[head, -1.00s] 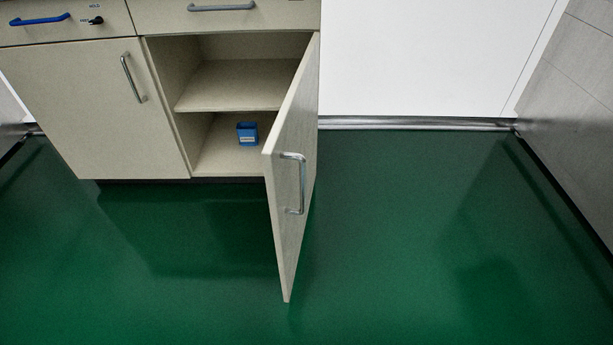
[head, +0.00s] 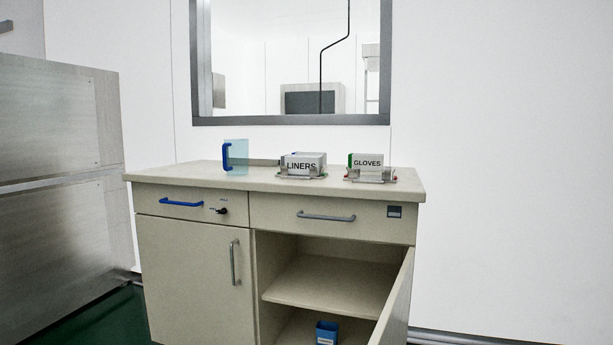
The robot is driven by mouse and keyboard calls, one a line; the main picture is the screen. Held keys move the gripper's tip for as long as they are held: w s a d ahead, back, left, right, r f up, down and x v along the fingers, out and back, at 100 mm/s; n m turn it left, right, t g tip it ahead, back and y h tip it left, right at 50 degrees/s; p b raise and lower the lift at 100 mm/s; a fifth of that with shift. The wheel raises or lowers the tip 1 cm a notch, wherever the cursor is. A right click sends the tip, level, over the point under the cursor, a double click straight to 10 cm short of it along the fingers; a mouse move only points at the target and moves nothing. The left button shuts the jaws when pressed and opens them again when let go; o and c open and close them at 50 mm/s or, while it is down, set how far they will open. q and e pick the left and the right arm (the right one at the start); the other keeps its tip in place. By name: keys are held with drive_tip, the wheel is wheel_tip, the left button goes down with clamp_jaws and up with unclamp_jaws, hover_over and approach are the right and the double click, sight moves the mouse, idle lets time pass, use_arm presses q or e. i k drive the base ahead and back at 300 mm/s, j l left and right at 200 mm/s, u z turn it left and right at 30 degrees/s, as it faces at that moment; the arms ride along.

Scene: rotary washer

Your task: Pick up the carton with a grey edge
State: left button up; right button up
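Two white cartons stand on the cabinet top. The one lettered LINERS (head: 303,167) is in the middle; its left edge looks greyish, though it is small in the picture. The one lettered GLOVES (head: 368,163) is to its right and has a green left edge. Each sits on or in a low clear or metallic holder. Part of something bluish-grey shows behind the LINERS carton, mostly hidden. Neither of my grippers is in view.
The cabinet top (head: 220,181) also holds a translucent blue panel with a blue handle (head: 228,157) at left. Below, the right cabinet door (head: 396,305) stands open, with a blue box (head: 326,333) inside. A grey metal unit (head: 60,190) stands at left.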

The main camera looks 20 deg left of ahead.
sight(297, 165)
drive_tip(key=i+j+z, duration=0.15)
drive_tip(key=j, duration=0.2)
drive_tip(key=i+j+z, duration=0.1)
drive_tip(key=i+j, duration=0.15)
drive_tip(key=i+j+z, duration=0.15)
drive_tip(key=j, duration=0.3)
drive_tip(key=i+j+z, duration=0.1)
drive_tip(key=j, duration=0.3)
drive_tip(key=i, duration=0.1)
